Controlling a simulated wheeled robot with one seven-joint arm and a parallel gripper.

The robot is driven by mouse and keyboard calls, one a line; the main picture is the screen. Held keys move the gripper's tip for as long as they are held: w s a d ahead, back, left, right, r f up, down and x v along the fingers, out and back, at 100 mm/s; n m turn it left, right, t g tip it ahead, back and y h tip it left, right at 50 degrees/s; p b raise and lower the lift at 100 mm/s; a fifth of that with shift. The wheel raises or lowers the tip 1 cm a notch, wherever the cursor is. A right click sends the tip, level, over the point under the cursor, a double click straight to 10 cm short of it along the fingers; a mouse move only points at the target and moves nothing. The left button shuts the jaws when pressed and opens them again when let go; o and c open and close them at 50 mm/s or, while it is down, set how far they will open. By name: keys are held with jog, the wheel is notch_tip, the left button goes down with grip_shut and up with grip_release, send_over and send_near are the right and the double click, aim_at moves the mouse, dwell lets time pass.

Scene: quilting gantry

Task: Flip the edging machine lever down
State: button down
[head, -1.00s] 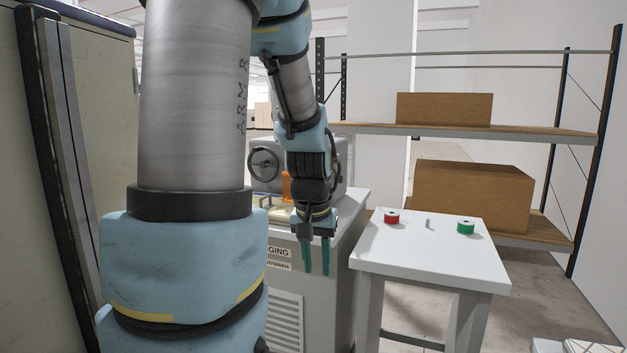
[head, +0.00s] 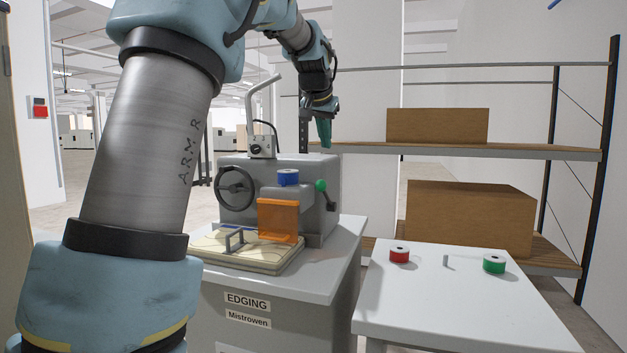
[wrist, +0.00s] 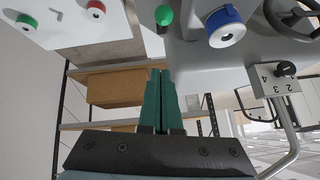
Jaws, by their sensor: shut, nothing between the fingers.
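The edging machine (head: 262,176) is a grey unit on a cabinet labelled EDGING, with a black handwheel and an orange guard. Its lever has a green ball knob (head: 321,186) at the machine's right side and stands raised. The knob also shows in the wrist view (wrist: 164,15), just beyond the fingertips. My gripper (head: 324,133) is above the knob and apart from it. Its teal fingers are shut together and empty, also in the wrist view (wrist: 160,72).
A white table (head: 440,300) at right holds a red spool (head: 399,252), a small peg and a green spool (head: 494,263). Shelving with boxes stands behind. A bent grey pipe (head: 262,100) rises behind the machine.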

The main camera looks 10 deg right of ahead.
jog(key=shift+w, duration=0.1)
jog(key=p, duration=0.3)
send_over(326, 196)
notch_tip(326, 196, down, 8)
jog(key=shift+s+a+f+p, duration=0.25)
jog(key=shift+s+f, duration=0.35)
jog(key=shift+f, duration=0.15)
jog(key=shift+s+a+f+p, duration=0.2)
jog(key=shift+s+a+f, duration=0.05)
jog(key=shift+s+f, duration=0.4)
jog(key=shift+f, duration=0.15)
